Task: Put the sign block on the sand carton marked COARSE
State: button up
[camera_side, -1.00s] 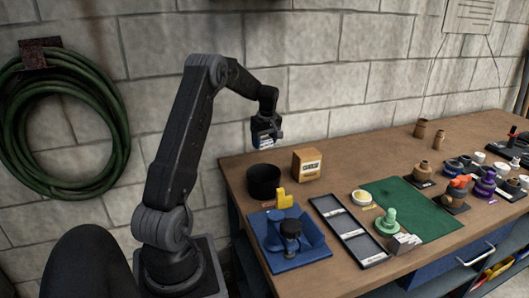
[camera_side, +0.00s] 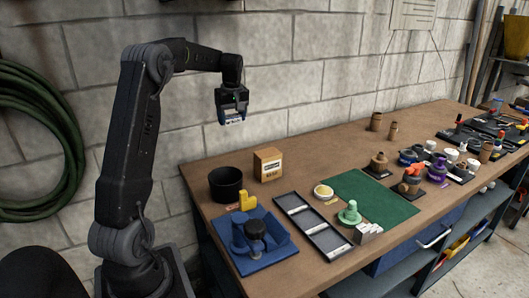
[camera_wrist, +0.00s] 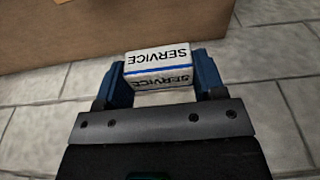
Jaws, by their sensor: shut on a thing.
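My gripper (camera_side: 233,119) is shut on the sign block (camera_wrist: 161,62), a white block with a blue stripe and the word SERVICE, upside down in the wrist view. In the side view the block (camera_side: 235,122) shows as a small pale strip under the jaws, held in the air above the bench's back left part. A tan carton (camera_side: 268,164) with a pale label stands on the bench, below and right of the gripper, apart from it. The label is too small to read. In the wrist view a brown surface fills the upper left, and I cannot tell what it is.
A black pot (camera_side: 226,184) stands left of the carton. A blue tray (camera_side: 279,247) with a dark-topped object, a yellow piece (camera_side: 248,200), a long slotted rack (camera_side: 300,211) and a green mat (camera_side: 382,205) lie nearer. The block wall is behind. Bare wood lies right of the carton.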

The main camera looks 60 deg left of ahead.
send_over(267, 152)
notch_tip(267, 152, down, 6)
jog(key=shift+w+d+f, duration=0.1)
jog(key=shift+f, duration=2.1)
jog(key=o, duration=0.9)
jog(key=shift+f, duration=0.15)
